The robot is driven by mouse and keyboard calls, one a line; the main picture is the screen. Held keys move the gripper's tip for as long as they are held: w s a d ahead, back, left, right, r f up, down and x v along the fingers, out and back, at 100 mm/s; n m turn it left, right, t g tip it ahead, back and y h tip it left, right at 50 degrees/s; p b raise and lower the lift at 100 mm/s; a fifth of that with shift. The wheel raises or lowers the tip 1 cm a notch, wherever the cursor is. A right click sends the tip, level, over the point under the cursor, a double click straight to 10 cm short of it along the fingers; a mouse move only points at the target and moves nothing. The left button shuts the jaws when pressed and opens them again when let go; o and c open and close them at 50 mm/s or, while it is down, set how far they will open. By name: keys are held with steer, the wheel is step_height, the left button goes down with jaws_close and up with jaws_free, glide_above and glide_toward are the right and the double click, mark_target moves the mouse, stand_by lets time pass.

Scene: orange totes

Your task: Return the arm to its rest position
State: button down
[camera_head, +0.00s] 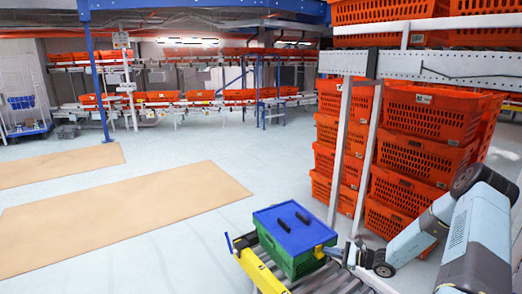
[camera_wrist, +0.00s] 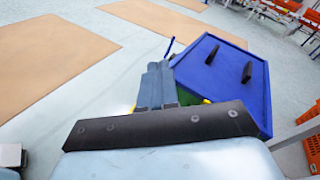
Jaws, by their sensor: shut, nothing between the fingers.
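My arm comes in from the right side of the head view. My gripper (camera_head: 347,254) is at its end, low and close to the right side of a green tote (camera_head: 300,263) with a blue lid (camera_head: 290,228). In the wrist view my gripper (camera_wrist: 158,72) is shut and empty. The blue lid (camera_wrist: 207,82) lies to its right there, with two black handles on top. A little of the green tote shows below the lid. I cannot tell whether the gripper touches the tote.
The tote stands on a roller conveyor (camera_head: 322,283) with a yellow side rail (camera_head: 258,271). Stacked orange crates (camera_head: 425,117) stand behind my arm, with white rack posts (camera_head: 341,150) before them. Tan floor mats (camera_head: 125,215) and open floor lie left.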

steer(key=s+a+r+n+g+h, duration=0.25)
steer(key=s+r+n, duration=0.2)
steer(key=r, duration=0.55)
steer(key=s+a+r+n+g+h, duration=0.25)
steer(key=s+r+n, duration=0.2)
steer(key=r, duration=0.65)
steer(key=s+a+r+n+g+h, duration=0.25)
steer(key=s+r+n, duration=0.2)
steer(key=r, duration=0.55)
steer(key=s+d+r+n+t+h, duration=0.1)
steer(key=s+r+n+t+h, duration=0.1)
steer(key=s+r, duration=0.7)
steer(key=s+d+r+n+t+h, duration=0.1)
steer(key=s+r+n+t+h, duration=0.2)
steer(key=s+r, duration=0.6)
steer(key=shift+s+d+n+h, duration=0.4)
steer(key=shift+s+h, duration=0.55)
steer(key=shift+s, duration=2.6)
steer(key=shift+a, duration=0.1)
